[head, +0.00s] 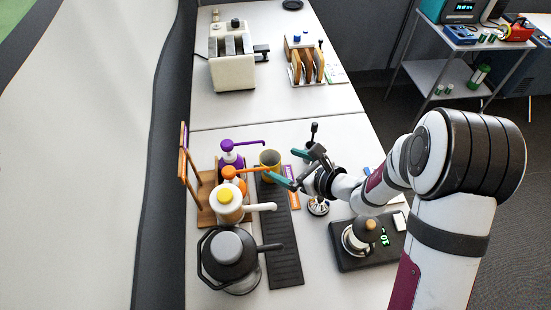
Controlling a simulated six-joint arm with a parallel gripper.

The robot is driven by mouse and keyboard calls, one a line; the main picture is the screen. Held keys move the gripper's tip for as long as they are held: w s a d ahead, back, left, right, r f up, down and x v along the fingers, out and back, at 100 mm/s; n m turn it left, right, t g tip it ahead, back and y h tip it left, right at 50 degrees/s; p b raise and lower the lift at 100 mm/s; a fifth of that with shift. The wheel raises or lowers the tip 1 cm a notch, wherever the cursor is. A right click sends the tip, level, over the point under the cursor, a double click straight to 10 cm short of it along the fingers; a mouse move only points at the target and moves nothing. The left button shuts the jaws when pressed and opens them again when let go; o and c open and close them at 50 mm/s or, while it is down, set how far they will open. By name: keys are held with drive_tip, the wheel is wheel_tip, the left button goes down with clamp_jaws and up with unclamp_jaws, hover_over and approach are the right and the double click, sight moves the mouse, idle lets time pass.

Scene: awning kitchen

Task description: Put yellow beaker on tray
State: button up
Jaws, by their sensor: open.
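A yellow beaker (270,159) stands upright at the far end of a long black ribbed tray (285,248). Its base is partly hidden, so I cannot tell whether it rests fully on the tray. My gripper (284,168) comes in from the right with its teal fingers open. Its fingertips are close to the beaker's right and near side. I cannot tell whether they touch it.
Purple (230,153), orange (235,178) and yellow-topped pump bottles (229,203) stand left of the tray by a wooden rack (206,212). A dark-lidded jug (230,258) is nearest. A black scale (366,244) lies right.

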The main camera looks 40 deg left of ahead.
drive_tip(key=s+d+r+n+g+h, duration=0.1)
drive_tip(key=s+d+r+n+g, duration=0.2)
drive_tip(key=s+d+r+n, duration=0.65)
drive_tip(key=s+d+r+n+h, duration=0.1)
drive_tip(key=s+d+h, duration=0.3)
drive_tip(key=d, duration=0.6)
drive_tip(key=s+d+r+n+h, duration=0.1)
drive_tip(key=s+d+n+h, duration=0.2)
drive_tip(key=d, duration=0.7)
drive_tip(key=s+h, duration=0.2)
drive_tip(key=s, duration=0.1)
drive_tip(key=shift+d+r+n+t, duration=0.2)
drive_tip(key=shift+r+n+t, duration=0.15)
drive_tip(key=shift+t, duration=0.05)
